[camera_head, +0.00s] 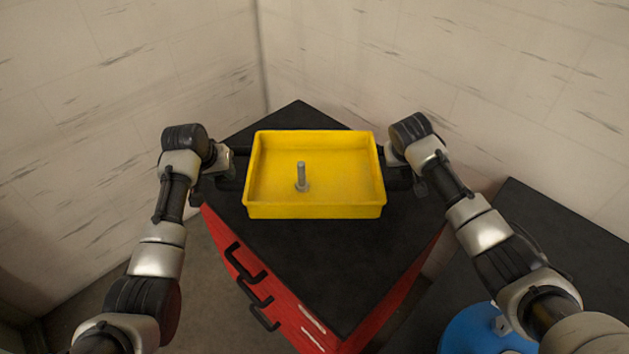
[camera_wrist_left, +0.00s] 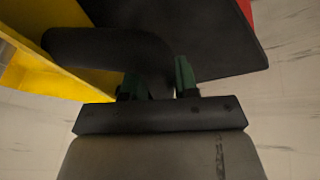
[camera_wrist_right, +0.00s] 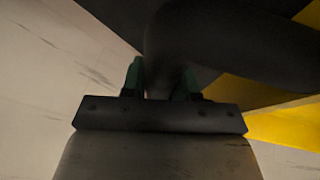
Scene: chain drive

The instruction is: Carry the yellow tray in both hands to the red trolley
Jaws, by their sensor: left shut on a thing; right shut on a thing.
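The yellow tray (camera_head: 315,210) is in the middle of the head view, over the black top of the red trolley (camera_head: 340,270). A grey metal pin with a wider base (camera_head: 301,178) stands upright inside the tray. My left gripper (camera_head: 232,163) is at the tray's left side, shut on its dark handle (camera_wrist_left: 110,50). My right gripper (camera_head: 396,160) is at the tray's right side, shut on the other dark handle (camera_wrist_right: 230,45). The tray looks about level. I cannot tell whether its underside touches the trolley top.
The trolley's red front has black drawer handles (camera_head: 247,262). Pale walls meet in a corner behind it. A dark surface (camera_head: 560,250) is at the right, with a blue round object (camera_head: 480,332) at the bottom. The trolley top is bare in front of the tray.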

